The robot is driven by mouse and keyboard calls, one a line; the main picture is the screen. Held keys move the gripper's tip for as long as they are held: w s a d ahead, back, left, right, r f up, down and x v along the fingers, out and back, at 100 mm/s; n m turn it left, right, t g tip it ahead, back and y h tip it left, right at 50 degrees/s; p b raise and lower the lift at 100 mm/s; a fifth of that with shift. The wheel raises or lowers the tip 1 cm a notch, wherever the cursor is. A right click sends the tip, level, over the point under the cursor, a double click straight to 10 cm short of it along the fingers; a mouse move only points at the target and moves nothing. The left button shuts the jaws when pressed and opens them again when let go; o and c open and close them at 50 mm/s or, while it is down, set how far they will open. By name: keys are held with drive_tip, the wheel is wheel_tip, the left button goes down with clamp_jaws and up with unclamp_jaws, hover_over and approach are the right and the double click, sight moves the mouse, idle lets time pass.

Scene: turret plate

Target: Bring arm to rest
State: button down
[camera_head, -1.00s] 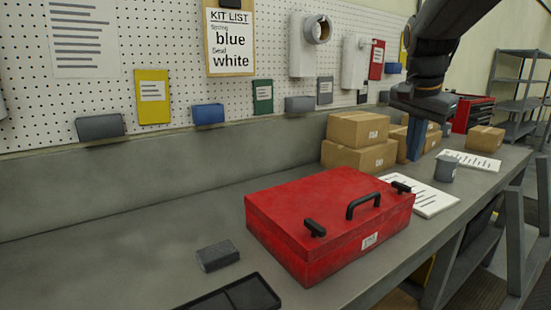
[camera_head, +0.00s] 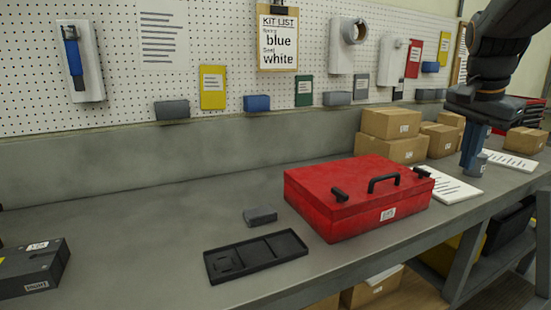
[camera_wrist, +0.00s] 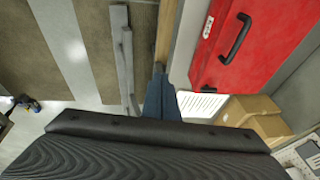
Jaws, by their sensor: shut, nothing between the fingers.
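My gripper (camera_head: 470,160) hangs at the right of the head view with its blue fingers pointing down. The fingers are shut with nothing between them. In the wrist view the fingertips (camera_wrist: 159,75) also show close together. The gripper is to the right of the closed red toolbox (camera_head: 357,198) and apart from it. The toolbox also shows at the upper right of the wrist view (camera_wrist: 240,50).
A black tray (camera_head: 255,256) and a grey block (camera_head: 260,216) lie left of the toolbox. Cardboard boxes (camera_head: 390,123) and a white sheet (camera_head: 455,190) are near my gripper. A dark box (camera_head: 32,268) is at far left. The bench's middle left is clear.

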drive_tip(key=s+a+f+n, duration=0.4)
drive_tip(key=a+f, duration=0.3)
drive_tip(key=f, duration=0.2)
drive_tip(key=s+a+f+n+g+y, duration=0.1)
drive_tip(key=s+a+f+n, duration=0.4)
drive_tip(key=a+f, duration=0.3)
drive_tip(key=s+a+f+n+g+y, duration=0.1)
drive_tip(key=s+a+f+n, duration=0.3)
drive_tip(key=a+f, duration=0.3)
wheel_tip(320, 180, down, 3)
drive_tip(key=shift+s+a+f+n, duration=0.1)
drive_tip(key=shift+s+a+n, duration=0.15)
drive_tip(key=shift+a+n, duration=0.05)
drive_tip(key=shift+r, duration=0.2)
